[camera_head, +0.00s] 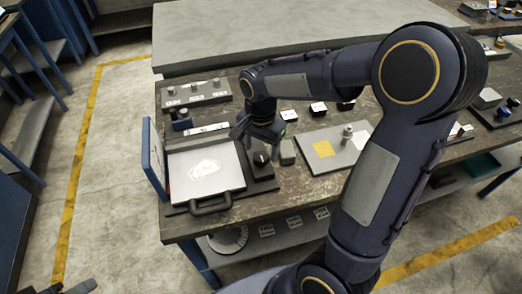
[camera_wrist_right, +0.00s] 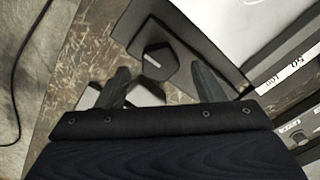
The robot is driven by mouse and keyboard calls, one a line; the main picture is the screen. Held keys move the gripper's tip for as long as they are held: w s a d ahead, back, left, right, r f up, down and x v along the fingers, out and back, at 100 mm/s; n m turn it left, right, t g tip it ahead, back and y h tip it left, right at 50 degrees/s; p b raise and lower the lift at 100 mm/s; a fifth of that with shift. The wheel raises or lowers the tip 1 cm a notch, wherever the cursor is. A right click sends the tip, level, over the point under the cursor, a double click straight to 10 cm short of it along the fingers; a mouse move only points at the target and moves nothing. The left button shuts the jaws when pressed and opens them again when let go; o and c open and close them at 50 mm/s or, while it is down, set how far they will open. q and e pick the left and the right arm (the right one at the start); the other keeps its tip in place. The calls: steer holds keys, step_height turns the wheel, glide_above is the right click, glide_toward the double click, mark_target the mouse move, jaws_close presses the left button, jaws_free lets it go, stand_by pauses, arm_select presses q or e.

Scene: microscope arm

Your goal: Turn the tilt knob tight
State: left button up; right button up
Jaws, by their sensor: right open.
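A black faceted knob with a short white mark, which I take as the tilt knob (camera_head: 261,158), sits on a dark block just right of a light plate on the workbench. In the right wrist view the knob (camera_wrist_right: 157,64) lies beyond and between my fingertips. My right gripper (camera_head: 259,137) points down over the knob, and in the wrist view its fingers (camera_wrist_right: 160,78) are spread with a gap between them. I see no finger touching the knob. Dark parts at the bottom left edge of the head view look like my left gripper (camera_head: 68,287), mostly cut off.
The light plate (camera_head: 184,180) with a black front handle (camera_head: 211,204) lies left of the knob. A small grey-green block (camera_head: 287,152) stands close on its right. A grey board (camera_head: 324,163) with a yellow square and a metal post is farther right. A switch panel (camera_head: 196,93) is behind.

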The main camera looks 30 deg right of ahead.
mark_target(261, 155)
step_height(261, 155, up, 6)
steer(key=shift+f, duration=0.15)
stand_by(0.5)
